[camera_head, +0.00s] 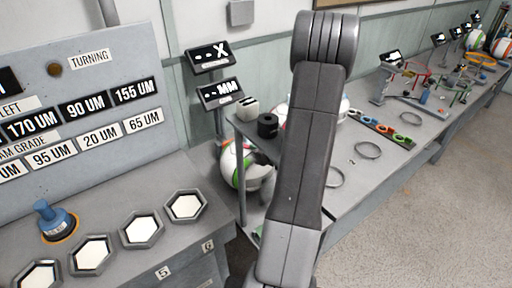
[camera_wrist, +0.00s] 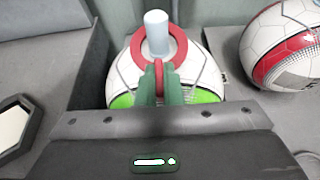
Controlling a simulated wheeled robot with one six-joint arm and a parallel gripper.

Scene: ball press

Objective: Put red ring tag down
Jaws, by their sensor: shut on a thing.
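The red ring tag (camera_wrist: 180,46) shows in the wrist view, with its ring around a pale upright post (camera_wrist: 157,30) as seen from here. I cannot tell whether it touches the post. My gripper (camera_wrist: 159,80), with green fingers, is shut on the ring's near side. A white ball with green patches (camera_wrist: 205,84) lies below and behind the fingers. In the head view my arm hides my gripper and the red ring tag. A ball with green and orange patches (camera_head: 231,165) shows there left of my arm.
A second red and white ball (camera_wrist: 283,45) is at the right in the wrist view. In the head view, a tray of coloured rings (camera_head: 360,119) and metal hoops (camera_head: 368,150) lie on the long bench. A panel with hexagonal plates (camera_head: 141,230) is at the left.

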